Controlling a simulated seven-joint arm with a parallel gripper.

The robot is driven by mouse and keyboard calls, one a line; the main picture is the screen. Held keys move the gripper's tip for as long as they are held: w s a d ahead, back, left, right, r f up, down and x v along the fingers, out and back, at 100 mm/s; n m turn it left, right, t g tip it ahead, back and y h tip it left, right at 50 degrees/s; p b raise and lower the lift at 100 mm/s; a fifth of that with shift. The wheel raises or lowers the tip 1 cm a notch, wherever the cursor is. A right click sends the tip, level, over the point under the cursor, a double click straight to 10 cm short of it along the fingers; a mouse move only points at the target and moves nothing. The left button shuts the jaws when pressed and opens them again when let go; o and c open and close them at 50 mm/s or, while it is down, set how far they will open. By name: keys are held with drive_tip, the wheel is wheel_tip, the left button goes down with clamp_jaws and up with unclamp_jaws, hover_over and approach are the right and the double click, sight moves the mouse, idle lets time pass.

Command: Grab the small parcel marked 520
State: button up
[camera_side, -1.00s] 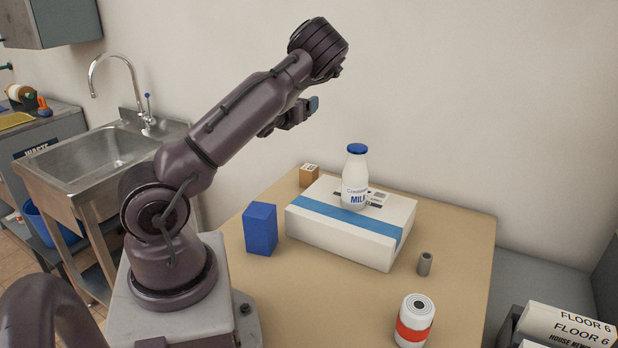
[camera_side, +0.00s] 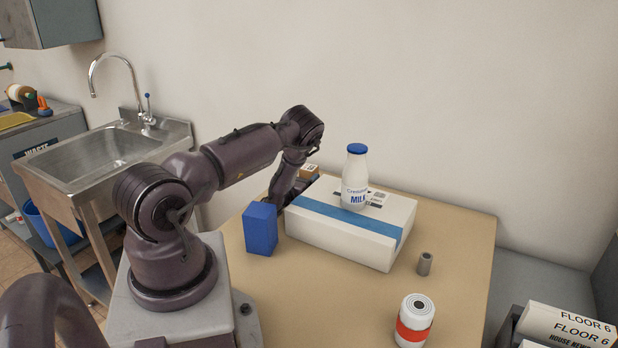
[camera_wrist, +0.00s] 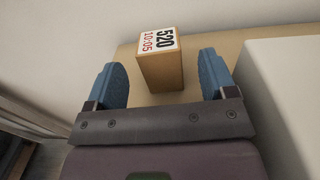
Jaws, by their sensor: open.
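The small parcel marked 520 (camera_wrist: 160,66) is a brown box with a white label reading "520" and "10:05" on top. In the wrist view it stands on the tan table, ahead of and between the two blue fingers of my gripper (camera_wrist: 164,80). The gripper is open, with a gap on each side of the parcel. In the side view only the top part of the parcel (camera_side: 309,172) shows, behind my wrist; the fingers are mostly hidden there.
A large white box with a blue stripe (camera_side: 330,235) stands close to the right of my gripper, with a milk bottle (camera_side: 355,180) on it. A blue box (camera_side: 260,229) is near my arm.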

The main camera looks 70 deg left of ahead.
sight(311, 168)
drive_tip(key=shift+x, duration=3.1)
drive_tip(key=c, duration=1)
